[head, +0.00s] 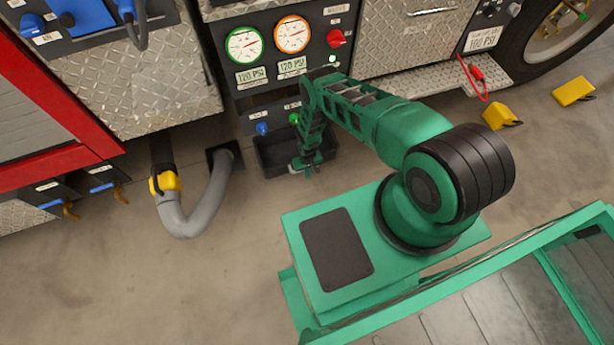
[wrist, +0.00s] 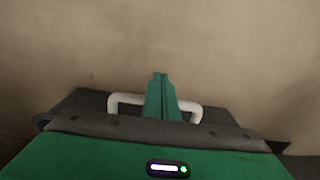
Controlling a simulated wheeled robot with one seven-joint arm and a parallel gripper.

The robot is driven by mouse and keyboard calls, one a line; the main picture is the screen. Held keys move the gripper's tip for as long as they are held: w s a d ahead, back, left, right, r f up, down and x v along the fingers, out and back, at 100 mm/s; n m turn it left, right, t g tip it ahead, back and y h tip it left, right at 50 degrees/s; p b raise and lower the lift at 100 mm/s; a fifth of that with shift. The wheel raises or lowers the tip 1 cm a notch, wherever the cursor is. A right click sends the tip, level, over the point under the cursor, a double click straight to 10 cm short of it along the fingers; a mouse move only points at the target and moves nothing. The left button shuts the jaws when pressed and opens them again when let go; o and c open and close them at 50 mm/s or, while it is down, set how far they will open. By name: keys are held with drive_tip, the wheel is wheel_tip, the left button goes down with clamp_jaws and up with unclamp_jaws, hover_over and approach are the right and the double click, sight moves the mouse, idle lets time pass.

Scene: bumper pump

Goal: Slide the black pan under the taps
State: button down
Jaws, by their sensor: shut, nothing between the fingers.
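The black pan (head: 268,165) lies on the floor in front of and partly below the pump panel. A blue tap (head: 262,128) and a green tap (head: 293,118) show above its back part. My gripper (head: 308,171) is at the pan's front edge, pointing down. In the wrist view my gripper (wrist: 160,80) is shut and empty. Its fingers cross the middle of the pan's pale handle (wrist: 122,100), hiding that part. I cannot tell whether they touch the handle or pass through it. A dark part of the pan (wrist: 80,103) shows beside the handle.
A grey hose (head: 205,205) bends onto the floor left of the pan. Yellow wheel chocks (head: 574,91) lie at the right by a tire (head: 570,45). Red hooked gear (head: 475,74) hangs by the step. The floor in front of the pan is clear.

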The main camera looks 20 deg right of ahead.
drive_tip(key=shift+s, duration=0.25)
drive_tip(key=shift+s, duration=0.3)
drive_tip(key=shift+s, duration=0.5)
drive_tip(key=shift+r, duration=0.15)
wheel_tip(320, 180, up, 10)
idle(1.4)
idle(0.5)
